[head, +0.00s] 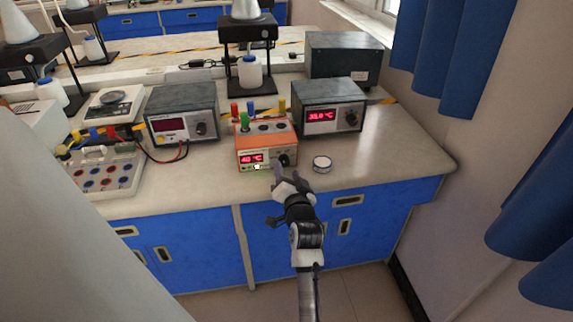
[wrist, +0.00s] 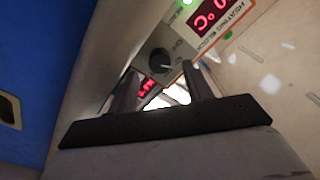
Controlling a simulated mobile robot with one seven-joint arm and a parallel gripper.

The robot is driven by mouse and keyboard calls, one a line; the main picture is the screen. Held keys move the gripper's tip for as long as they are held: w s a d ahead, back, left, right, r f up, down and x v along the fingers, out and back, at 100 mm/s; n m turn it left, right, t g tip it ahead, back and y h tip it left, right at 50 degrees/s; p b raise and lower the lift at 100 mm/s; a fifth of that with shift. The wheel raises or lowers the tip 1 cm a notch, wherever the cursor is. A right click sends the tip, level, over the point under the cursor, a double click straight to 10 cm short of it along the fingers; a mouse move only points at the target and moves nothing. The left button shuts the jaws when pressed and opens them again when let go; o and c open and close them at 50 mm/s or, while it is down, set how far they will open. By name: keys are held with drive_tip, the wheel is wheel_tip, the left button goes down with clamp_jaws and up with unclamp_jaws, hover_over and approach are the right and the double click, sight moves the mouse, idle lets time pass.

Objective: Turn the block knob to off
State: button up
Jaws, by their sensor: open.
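The heating block (head: 262,142) is an orange and white unit on the bench, with colored-capped tubes on top. Its lit red display (head: 252,159) reads about 40 °C. Its round black knob (head: 284,160) is at the front panel's right end. In the wrist view the knob (wrist: 160,61) lies just beyond and between my fingertips, seemingly not touched. My gripper (head: 287,178) is open and empty, just in front of the panel, and its two fingers show in the wrist view (wrist: 160,78). The knob's pointer direction is too small to tell.
Blue cabinets (head: 190,250) are below the bench edge. The bench's right end is clear.

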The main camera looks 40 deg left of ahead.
sight(284, 161)
drive_tip(key=shift+x, duration=1.25)
drive_tip(key=shift+c, duration=0.4)
drive_tip(key=c, duration=0.9)
drive_tip(key=shift+f+n, duration=0.1)
drive_tip(key=shift+n, duration=0.2)
drive_tip(key=n+b, duration=0.3)
drive_tip(key=shift+n, duration=0.3)
drive_tip(key=n+b, duration=0.3)
drive_tip(key=n, duration=0.1)
drive_tip(key=shift+n, duration=0.3)
drive_tip(key=shift+n+b, duration=0.5)
